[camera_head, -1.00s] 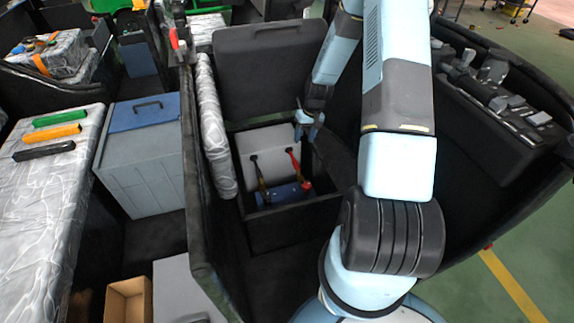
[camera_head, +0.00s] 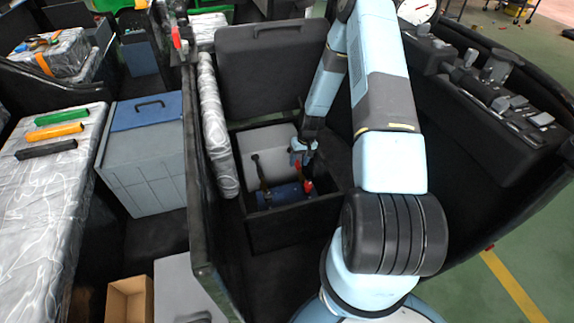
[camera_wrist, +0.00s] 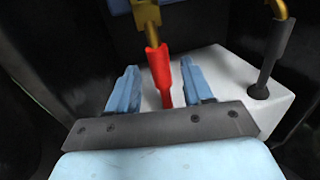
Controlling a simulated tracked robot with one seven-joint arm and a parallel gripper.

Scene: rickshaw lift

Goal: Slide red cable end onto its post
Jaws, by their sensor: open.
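The red cable end (camera_wrist: 161,70) stands between the two blue fingers of my gripper (camera_wrist: 161,88) in the wrist view, with gaps on both sides. A brass-coloured clamp (camera_wrist: 149,18) tops it, near the blue battery (camera_wrist: 188,4). In the head view my gripper (camera_head: 302,158) is down in the open black compartment (camera_head: 290,234), over the red cable end (camera_head: 307,185) and the blue battery (camera_head: 283,194). The black cable (camera_head: 259,171) stands to the left; it shows at the right in the wrist view (camera_wrist: 270,60). I cannot tell whether the red end touches its post.
The compartment's raised black lid (camera_head: 270,70) stands behind. A padded grey roll (camera_head: 215,125) and a dark side wall lie to the left. A control panel (camera_head: 495,90) is at the right. A white block (camera_wrist: 225,85) fills part of the compartment.

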